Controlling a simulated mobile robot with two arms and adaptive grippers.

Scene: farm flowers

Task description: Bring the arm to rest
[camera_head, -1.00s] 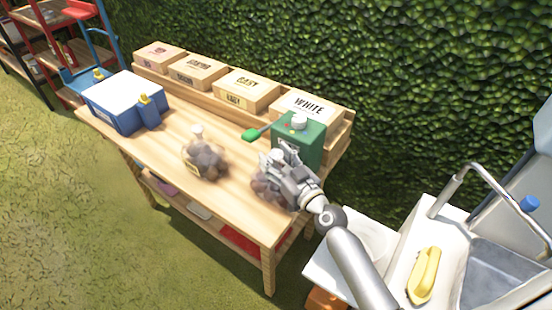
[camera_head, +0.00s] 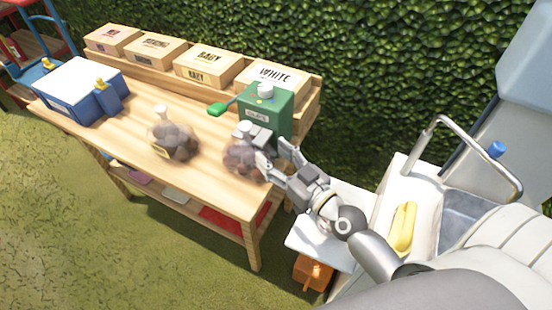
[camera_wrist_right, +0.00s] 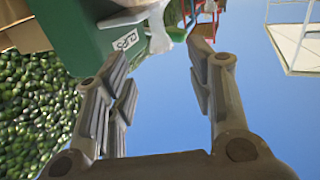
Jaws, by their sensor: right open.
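My right arm comes in from the lower right in the head view. Its gripper (camera_head: 266,150) is over the right end of the wooden table (camera_head: 130,135), in front of the green container (camera_head: 265,112). The jaws are open, and in the right wrist view the gripper (camera_wrist_right: 160,80) has nothing between its fingers. A net bag of dark round produce (camera_head: 242,158) sits beside the fingers in the head view; whether they touch it I cannot tell. The green container (camera_wrist_right: 85,30) also shows beyond the fingers in the wrist view. My left gripper is out of view.
Another bag (camera_head: 175,142) and a blue box with a white lid (camera_head: 80,88) stand on the table. Several labelled wooden boxes (camera_head: 207,66) line its back. A sink (camera_head: 470,207) with a yellow object (camera_head: 403,228) is at right. Grass is open at front left.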

